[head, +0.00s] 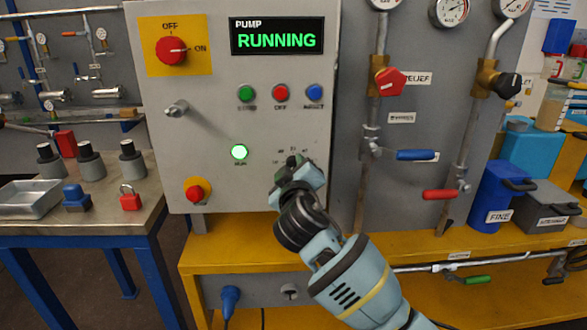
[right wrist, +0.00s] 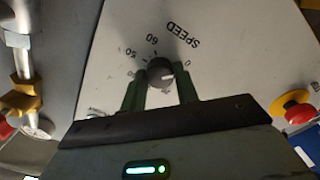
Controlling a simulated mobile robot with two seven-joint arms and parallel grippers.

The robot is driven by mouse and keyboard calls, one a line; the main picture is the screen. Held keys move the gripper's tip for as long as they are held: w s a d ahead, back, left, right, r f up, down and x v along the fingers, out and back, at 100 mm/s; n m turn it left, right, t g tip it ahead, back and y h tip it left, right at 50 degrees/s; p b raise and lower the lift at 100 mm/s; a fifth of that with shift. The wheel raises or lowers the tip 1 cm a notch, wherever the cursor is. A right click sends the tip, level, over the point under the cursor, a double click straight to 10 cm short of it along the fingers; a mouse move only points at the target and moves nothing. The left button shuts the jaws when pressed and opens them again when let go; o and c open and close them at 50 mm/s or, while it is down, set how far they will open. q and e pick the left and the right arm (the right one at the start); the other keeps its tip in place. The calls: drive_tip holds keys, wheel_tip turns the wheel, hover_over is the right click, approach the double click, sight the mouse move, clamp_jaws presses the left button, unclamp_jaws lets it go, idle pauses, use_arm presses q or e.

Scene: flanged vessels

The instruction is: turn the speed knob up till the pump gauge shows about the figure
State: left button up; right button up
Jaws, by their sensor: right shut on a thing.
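The dark round speed knob (right wrist: 159,70) shows in the right wrist view, beside the printed word SPEED and scale figures. A pale mark on it points to the right side, toward the 0. My right gripper (right wrist: 161,88) has its two green fingers shut on the knob, one on each side. In the head view my right gripper (head: 293,168) is at the lower right of the panel and hides the knob. Several gauges stand at the top right, such as one round gauge (head: 450,11); which one is the pump's I cannot tell, and their readings are too small. My left gripper is not in view.
The grey panel (head: 215,110) has a display (head: 277,37) reading PUMP RUNNING, a red rotary switch (head: 171,50), a lit green lamp (head: 239,152) and a red stop button (head: 197,190). Pipes with a blue-handled valve (head: 417,155) stand to the right.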

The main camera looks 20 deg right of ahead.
drive_tip(key=shift+a+m, duration=0.1)
drive_tip(key=shift+m, duration=1.1)
drive_tip(key=m, duration=0.3)
drive_tip(key=shift+r, duration=0.1)
drive_tip(key=o, duration=1)
drive_tip(key=shift+c, duration=0.2)
